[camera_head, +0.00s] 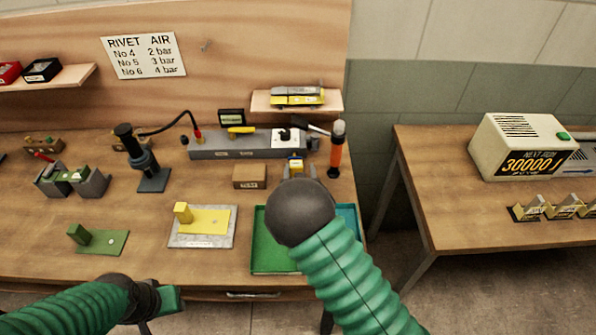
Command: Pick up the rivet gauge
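My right gripper (298,168) reaches over the bench from the lower right, mostly hidden behind its dark round wrist. Its grey fingertips show apart, on either side of a small yellow and blue piece (296,164) in front of the long grey fixture. I cannot tell whether they touch it. No part is labelled as the rivet gauge, and I cannot tell for sure whether this piece is it.
A green tray (270,258) lies under my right wrist. A brown box (249,176), a grey plate with a yellow part (205,228), a green plate (100,241) and a black stand (152,180) are to the left. An orange-handled tool (337,150) stands close on the right.

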